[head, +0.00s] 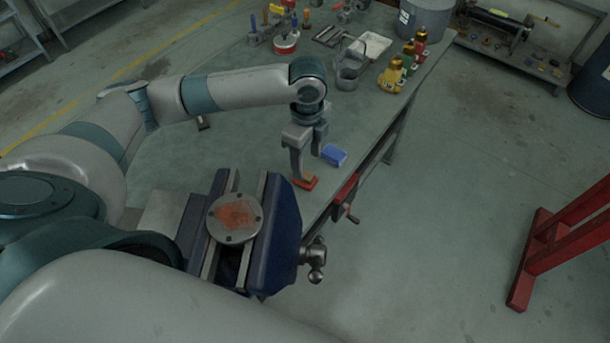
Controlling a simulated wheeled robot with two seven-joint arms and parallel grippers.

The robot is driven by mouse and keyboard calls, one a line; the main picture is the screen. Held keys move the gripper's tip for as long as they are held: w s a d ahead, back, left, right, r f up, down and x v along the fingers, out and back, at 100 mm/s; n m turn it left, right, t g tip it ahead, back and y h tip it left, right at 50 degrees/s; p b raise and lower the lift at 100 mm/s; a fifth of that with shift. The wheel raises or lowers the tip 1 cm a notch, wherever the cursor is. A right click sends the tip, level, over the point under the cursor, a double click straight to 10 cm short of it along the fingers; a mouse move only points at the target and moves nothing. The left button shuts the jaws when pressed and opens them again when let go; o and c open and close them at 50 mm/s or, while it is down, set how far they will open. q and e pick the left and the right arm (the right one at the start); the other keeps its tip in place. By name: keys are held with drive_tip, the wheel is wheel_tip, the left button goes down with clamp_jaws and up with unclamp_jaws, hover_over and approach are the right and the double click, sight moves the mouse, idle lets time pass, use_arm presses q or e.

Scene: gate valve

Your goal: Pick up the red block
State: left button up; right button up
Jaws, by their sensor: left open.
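The red block (306,184) is small and lies on the green workbench (230,150), near the bench's right edge. My left gripper (306,176) points down over it with its fingers open, and the fingertips are at or just above the block. One finger covers part of the block, so I cannot tell whether the fingers touch it. A blue block (334,155) lies just behind and to the right of the gripper. My right gripper does not show.
A blue vise (276,235) holding a round rusty flange (235,217) stands in front of the gripper. A red clamp (345,190) sits on the bench edge.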

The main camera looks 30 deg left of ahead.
sight(305, 174)
use_arm(q)
drive_tip(key=shift+f, duration=0.6)
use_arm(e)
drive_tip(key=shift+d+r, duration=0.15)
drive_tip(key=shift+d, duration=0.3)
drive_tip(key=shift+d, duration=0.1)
use_arm(q)
drive_tip(key=shift+f, duration=0.15)
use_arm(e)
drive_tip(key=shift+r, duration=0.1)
use_arm(q)
drive_tip(key=f, duration=0.1)
drive_tip(key=f+p, duration=0.1)
drive_tip(key=f, duration=0.1)
drive_tip(key=f+p, duration=0.1)
drive_tip(key=shift+s+a+f, duration=0.1)
drive_tip(key=shift+s+f, duration=0.1)
drive_tip(key=shift+s, duration=0.1)
drive_tip(key=shift+f, duration=0.3)
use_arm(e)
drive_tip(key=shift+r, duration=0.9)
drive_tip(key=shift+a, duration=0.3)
use_arm(q)
drive_tip(key=c, duration=1.2)
